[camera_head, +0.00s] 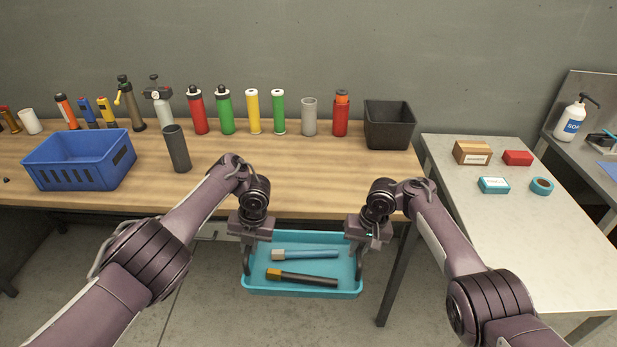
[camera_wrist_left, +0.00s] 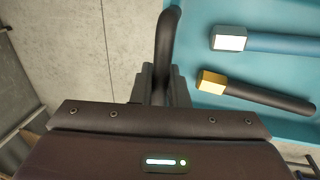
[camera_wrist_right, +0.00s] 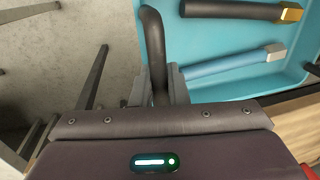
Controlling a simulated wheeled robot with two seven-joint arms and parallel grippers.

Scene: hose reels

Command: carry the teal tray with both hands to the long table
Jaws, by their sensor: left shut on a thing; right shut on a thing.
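The teal tray (camera_head: 300,292) hangs level in front of the long wooden table (camera_head: 290,185), over the floor. In it lie a blue-handled tool (camera_head: 306,254) with a pale metal head and a black-handled tool (camera_head: 308,279) with a brass head. My left gripper (camera_head: 246,246) is shut on the tray's dark handle at the left end; that handle (camera_wrist_left: 167,45) shows in the left wrist view. My right gripper (camera_head: 361,246) is shut on the other dark handle (camera_wrist_right: 153,45) at the right end. The grippers cover part of the handles.
A blue crate (camera_head: 80,165), a grey cylinder (camera_head: 177,150) and a black bin (camera_head: 389,125) stand on the long table. Several bottles and canisters line its back. Its front middle is clear. A pale side table (camera_head: 520,230) with small boxes stands at right.

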